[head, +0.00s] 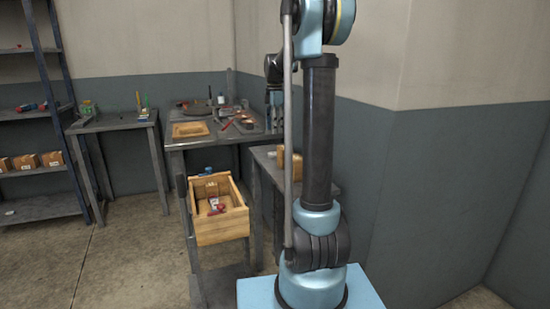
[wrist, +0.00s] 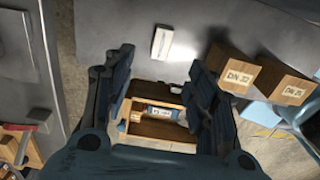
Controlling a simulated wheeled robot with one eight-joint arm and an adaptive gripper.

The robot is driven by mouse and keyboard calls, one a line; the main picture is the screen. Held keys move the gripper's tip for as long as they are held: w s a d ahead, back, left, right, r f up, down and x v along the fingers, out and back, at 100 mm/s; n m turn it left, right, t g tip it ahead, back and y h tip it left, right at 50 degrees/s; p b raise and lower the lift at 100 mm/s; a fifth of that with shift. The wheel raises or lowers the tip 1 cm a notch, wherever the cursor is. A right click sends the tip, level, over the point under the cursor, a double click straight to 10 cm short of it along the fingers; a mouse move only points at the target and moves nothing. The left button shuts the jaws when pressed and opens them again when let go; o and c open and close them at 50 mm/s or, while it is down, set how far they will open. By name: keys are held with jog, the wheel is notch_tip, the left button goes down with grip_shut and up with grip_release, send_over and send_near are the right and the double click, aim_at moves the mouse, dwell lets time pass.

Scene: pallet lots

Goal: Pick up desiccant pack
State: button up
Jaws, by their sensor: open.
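A small flat white pack with faint markings (wrist: 161,42), which looks like the desiccant pack, lies on a grey surface in the wrist view. It is beyond my fingertips, near the upper middle. My gripper (wrist: 160,62) is open, its dark fingers spread left and right, with nothing held between them. In the head view my gripper (head: 274,97) hangs by the right end of the back table, partly behind my arm. I cannot make out the white pack in the head view.
Two brown cartons (wrist: 232,74) (wrist: 285,84) stand right of the white pack. A wooden box with a labelled item (wrist: 150,131) shows between my fingers. Floor at left is clear.

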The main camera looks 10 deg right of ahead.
aim_at(275, 153)
notch_tip(275, 153, down, 12)
jog(key=shift+s+r, duration=0.1)
jog(key=shift+r, duration=0.1)
dwell(0.4)
jog(key=c, duration=1)
